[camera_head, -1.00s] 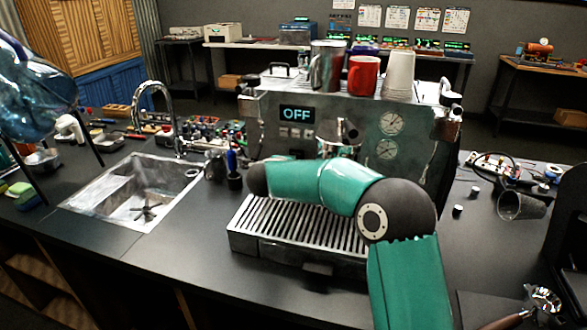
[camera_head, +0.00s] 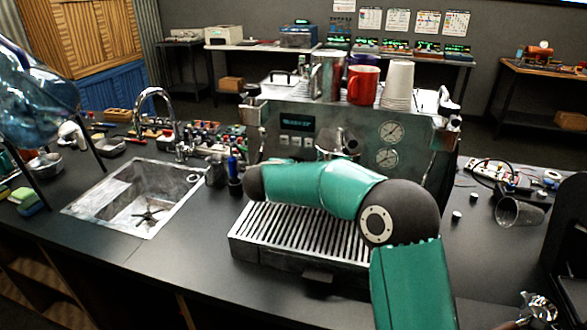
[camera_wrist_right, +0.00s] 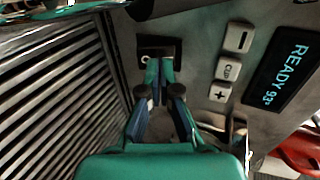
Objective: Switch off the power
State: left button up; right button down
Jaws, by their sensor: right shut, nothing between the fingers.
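The espresso machine (camera_head: 420,155) stands on the counter, partly hidden by my right arm. Its display (camera_head: 297,123) is lit with small text in the head view; in the right wrist view the display (camera_wrist_right: 280,75) reads "READY 93°". A dark switch plate (camera_wrist_right: 147,53) sits on the machine's front, left of the minus, cup and plus buttons (camera_wrist_right: 228,70). My right gripper (camera_wrist_right: 160,72) is shut and empty, its fingertips at the lower edge of this plate, partly covering it. Whether they touch is unclear. In the head view the right gripper is hidden. My left gripper is not in view.
The slatted drip tray (camera_head: 300,237) lies under my right arm. A red mug (camera_head: 362,85) and stacked cups (camera_head: 398,84) stand on the machine. A sink (camera_head: 140,195) is to the left.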

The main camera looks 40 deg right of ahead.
jog(key=r+b+v, duration=0.1)
jog(key=v, duration=1.1)
jog(key=shift+d+b, duration=0.2)
jog(key=shift+b, duration=0.1)
jog(key=shift+r, duration=0.1)
